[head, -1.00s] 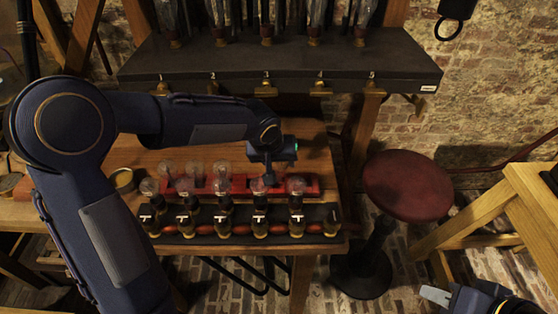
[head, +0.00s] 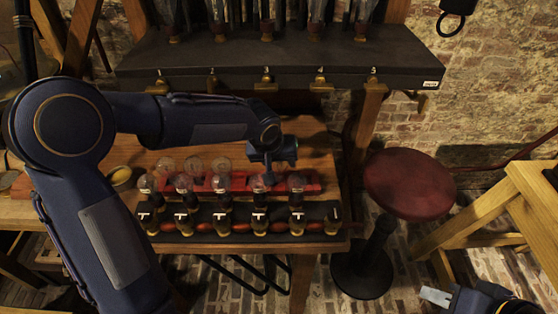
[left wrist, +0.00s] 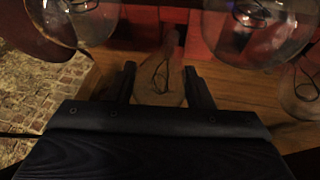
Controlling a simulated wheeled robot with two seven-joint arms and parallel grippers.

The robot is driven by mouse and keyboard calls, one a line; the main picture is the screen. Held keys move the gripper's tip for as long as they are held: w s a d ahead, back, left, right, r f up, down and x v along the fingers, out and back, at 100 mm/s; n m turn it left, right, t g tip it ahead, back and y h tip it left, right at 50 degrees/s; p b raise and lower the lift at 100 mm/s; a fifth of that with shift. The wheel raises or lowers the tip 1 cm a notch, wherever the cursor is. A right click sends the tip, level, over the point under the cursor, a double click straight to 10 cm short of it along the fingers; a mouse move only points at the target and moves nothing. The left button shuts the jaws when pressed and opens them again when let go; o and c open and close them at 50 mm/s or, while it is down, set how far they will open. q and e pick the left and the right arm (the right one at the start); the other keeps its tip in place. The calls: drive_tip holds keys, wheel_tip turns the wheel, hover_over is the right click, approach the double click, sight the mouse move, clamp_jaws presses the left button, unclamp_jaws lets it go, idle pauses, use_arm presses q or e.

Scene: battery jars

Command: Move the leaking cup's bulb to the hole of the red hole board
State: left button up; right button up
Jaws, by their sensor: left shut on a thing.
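My left gripper (head: 270,178) is over the right part of the red hole board (head: 312,183) on the bench. In the left wrist view its two fingers (left wrist: 165,88) are shut on a clear glass bulb (left wrist: 158,82). The bulb's narrow end points toward a gap between red parts of the board (left wrist: 200,38). I cannot tell whether it is in a hole. The held bulb is not clear in the head view. My right gripper (head: 437,297) is at the lower right, away from the bench; its opening is unclear. I cannot tell which cup leaks.
A black rack (head: 167,238) with several upright bulbs stands in front of the red board. More bulbs (head: 194,165) stand behind it at left. A dark shelf (head: 130,65) with numbered places is above the bench. A red stool (head: 410,185) stands at right.

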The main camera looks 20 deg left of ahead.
use_arm(q)
drive_tip(key=shift+f+b, duration=0.55)
drive_tip(key=shift+b, duration=0.15)
drive_tip(key=o, duration=1.1)
drive_tip(key=shift+o, duration=0.2)
drive_tip(key=shift+r, duration=0.1)
